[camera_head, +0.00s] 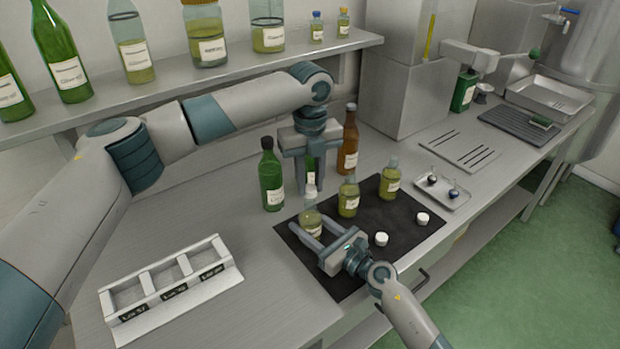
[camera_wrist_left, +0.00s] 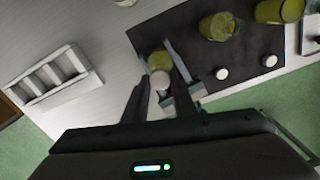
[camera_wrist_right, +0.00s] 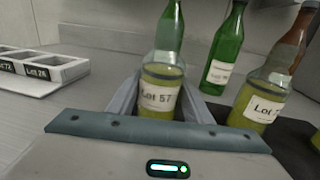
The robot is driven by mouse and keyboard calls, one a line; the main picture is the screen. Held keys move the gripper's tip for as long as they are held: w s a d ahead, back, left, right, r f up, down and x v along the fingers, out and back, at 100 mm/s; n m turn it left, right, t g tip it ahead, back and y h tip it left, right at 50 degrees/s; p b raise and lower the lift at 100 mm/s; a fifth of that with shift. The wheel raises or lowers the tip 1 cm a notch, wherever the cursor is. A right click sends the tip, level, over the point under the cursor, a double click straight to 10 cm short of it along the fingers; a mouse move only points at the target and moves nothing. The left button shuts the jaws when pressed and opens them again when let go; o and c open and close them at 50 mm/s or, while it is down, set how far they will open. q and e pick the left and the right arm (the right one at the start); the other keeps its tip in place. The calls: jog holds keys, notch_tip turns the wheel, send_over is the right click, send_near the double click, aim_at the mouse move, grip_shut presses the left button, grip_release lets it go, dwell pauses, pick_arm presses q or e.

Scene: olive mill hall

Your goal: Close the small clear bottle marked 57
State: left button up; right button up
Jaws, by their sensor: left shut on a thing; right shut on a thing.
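The small clear bottle marked 57 (camera_head: 310,222) stands at the left part of the dark mat, with yellow-green oil inside. Its label "Lot 57" reads clearly in the right wrist view (camera_wrist_right: 158,98). My right gripper (camera_head: 314,240) is shut on its body from the front. My left gripper (camera_head: 310,188) points down above the bottle, shut on a white cap (camera_wrist_left: 160,79). In the left wrist view the cap overlaps the bottle (camera_wrist_left: 158,59).
Two similar small bottles (camera_head: 348,198) (camera_head: 390,181) stand on the mat (camera_head: 350,278), with two loose white caps (camera_head: 381,239) (camera_head: 422,218). A green bottle (camera_head: 271,182) and a brown bottle (camera_head: 348,145) stand behind. A labelled rack (camera_head: 215,243) sits at the left.

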aim_at(310, 188)
pick_arm(q)
jog(key=shift+f, duration=0.4)
jog(key=shift+f, duration=0.1)
dwell(0.3)
jog(key=shift+f, duration=0.8)
jog(key=shift+f, duration=0.55)
dwell(0.4)
jog(key=m, duration=1.3)
jog(key=shift+m, duration=0.4)
